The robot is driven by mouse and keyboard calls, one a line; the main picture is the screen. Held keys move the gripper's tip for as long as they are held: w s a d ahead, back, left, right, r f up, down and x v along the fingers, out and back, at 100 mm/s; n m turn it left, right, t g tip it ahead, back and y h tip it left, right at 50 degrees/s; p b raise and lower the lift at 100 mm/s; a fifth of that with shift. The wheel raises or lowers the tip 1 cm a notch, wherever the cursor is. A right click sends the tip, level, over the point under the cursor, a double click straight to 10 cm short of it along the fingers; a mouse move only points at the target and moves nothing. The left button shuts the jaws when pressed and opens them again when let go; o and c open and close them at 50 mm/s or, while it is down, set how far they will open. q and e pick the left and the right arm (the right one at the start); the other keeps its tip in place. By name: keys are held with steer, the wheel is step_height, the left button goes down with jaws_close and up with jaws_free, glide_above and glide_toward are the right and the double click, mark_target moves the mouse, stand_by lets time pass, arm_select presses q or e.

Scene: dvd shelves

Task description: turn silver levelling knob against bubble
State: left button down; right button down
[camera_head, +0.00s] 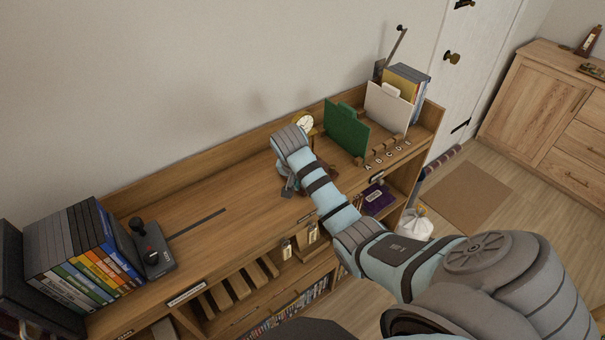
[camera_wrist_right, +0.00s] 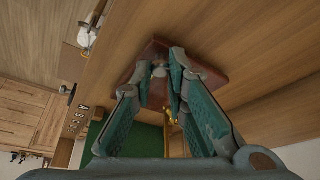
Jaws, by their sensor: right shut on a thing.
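My right gripper (camera_head: 288,184) reaches down to the desk top beside a small gold-rimmed clock dial in the head view; the arm partly hides what it holds. In the right wrist view my right gripper (camera_wrist_right: 160,78) has its two fingers closed around a small silver knob (camera_wrist_right: 158,71) at a corner of a dark red-brown base (camera_wrist_right: 208,75). The base lies on the wooden surface. A bit of brass (camera_wrist_right: 173,114) shows between the fingers. I cannot make out the bubble. My left gripper is in neither view.
The clock dial (camera_head: 304,122) stands behind my right wrist. A green divider (camera_head: 346,130) and white divider (camera_head: 387,107) stand to its right. Cases (camera_head: 80,250) and a black joystick (camera_head: 150,250) are at the left. The desk between is mostly clear.

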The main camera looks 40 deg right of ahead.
steer(key=m+g, duration=0.1)
steer(key=m, duration=0.3)
steer(key=shift+w+a+m+g+h, duration=0.1)
steer(key=shift+w+m+g+h, duration=0.1)
steer(key=shift+m+g+h, duration=0.15)
steer(key=m+g, duration=0.1)
steer(key=m, duration=0.1)
steer(key=shift+w+m, duration=0.1)
steer(key=shift+m, duration=0.25)
steer(key=shift+w+f+m+g+b, duration=0.1)
steer(key=shift+m+g+b, duration=0.55)
steer(key=shift+m, duration=0.55)
steer(key=shift+m+g+b, duration=0.3)
steer(key=shift+m+b, duration=0.55)
steer(key=shift+m, duration=0.25)
steer(key=c, duration=1.5)
jaws_free()
steer(key=shift+c, duration=0.2)
steer(key=shift+w, duration=0.1)
